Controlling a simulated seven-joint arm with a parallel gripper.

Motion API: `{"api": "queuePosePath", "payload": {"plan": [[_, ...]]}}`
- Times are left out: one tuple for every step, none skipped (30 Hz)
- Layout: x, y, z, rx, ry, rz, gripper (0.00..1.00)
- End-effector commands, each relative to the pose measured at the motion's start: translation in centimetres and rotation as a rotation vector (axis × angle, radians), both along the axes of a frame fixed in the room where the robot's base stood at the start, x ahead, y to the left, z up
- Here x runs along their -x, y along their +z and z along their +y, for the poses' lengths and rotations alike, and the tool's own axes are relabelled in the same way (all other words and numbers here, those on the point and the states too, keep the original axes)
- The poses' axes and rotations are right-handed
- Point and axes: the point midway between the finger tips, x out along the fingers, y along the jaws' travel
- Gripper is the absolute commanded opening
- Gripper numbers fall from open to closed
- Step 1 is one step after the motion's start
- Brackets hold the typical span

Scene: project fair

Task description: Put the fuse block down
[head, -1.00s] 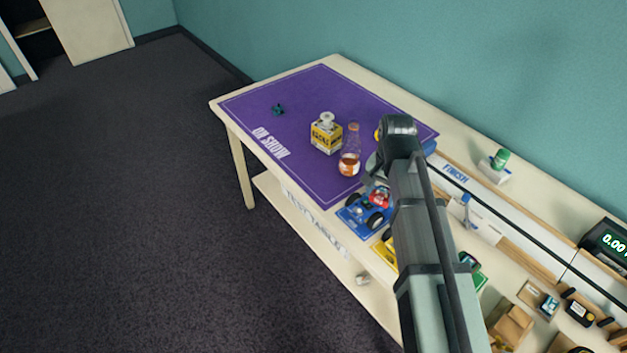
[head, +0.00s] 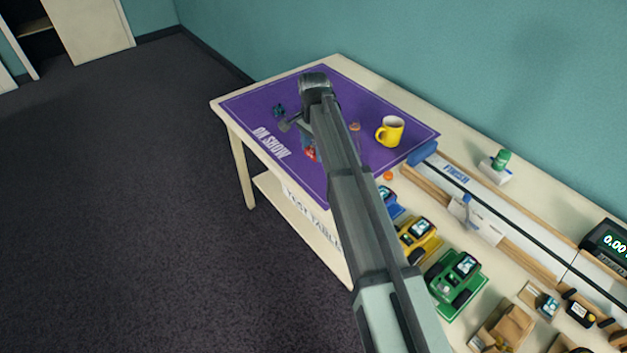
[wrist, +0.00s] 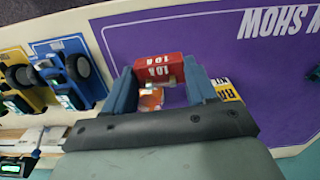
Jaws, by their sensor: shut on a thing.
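The fuse block is a red block with white "10A" print, held between the two blue fingers of my gripper (wrist: 160,78) in the wrist view. The fuse block (wrist: 158,67) also shows in the head view as a small red patch (head: 311,153) beside my arm. My gripper is shut on it over the purple "ON SHOW" mat (head: 245,103), near its front edge. I cannot tell the height of the block above the mat. My arm hides most of the gripper in the head view.
A glass flask (wrist: 150,98) with orange liquid and a yellow labelled box (wrist: 226,90) are close by the gripper. Toy cars (head: 455,283) line the table's front. The mat's left part has free room.

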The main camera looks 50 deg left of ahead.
Motion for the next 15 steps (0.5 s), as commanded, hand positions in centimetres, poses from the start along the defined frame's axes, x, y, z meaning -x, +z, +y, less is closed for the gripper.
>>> {"api": "queuePosePath", "payload": {"plan": [[0.0,0.0,0.0,-0.001,-0.022,0.000,0.26],[0.0,0.0,0.0,-0.001,-0.031,0.000,0.26],[0.0,-0.1,0.0,-0.001,-0.043,0.000,0.26],[0.0,-0.2,0.0,-0.001,-0.049,0.000,0.26],[0.0,-0.4,0.0,-0.001,-0.053,0.000,0.26],[0.0,-0.7,0.0,-0.001,-0.056,0.000,0.26],[0.0,-1.0,0.0,0.000,-0.057,0.000,0.26],[0.0,-1.4,-0.1,0.000,-0.057,0.000,0.26],[0.0,-1.9,-0.1,0.001,-0.057,0.001,0.26],[0.0,-2.4,-0.1,0.001,-0.057,0.001,0.26],[0.0,-2.8,-0.1,0.001,-0.057,0.001,0.26],[0.0,-3.5,-0.1,0.001,-0.056,0.001,0.26],[0.0,-4.0,-0.1,0.000,-0.056,0.001,0.26],[0.0,-4.6,-0.1,0.001,-0.056,0.001,0.26],[0.0,-5.1,-0.1,0.001,-0.056,0.001,0.26]]}}
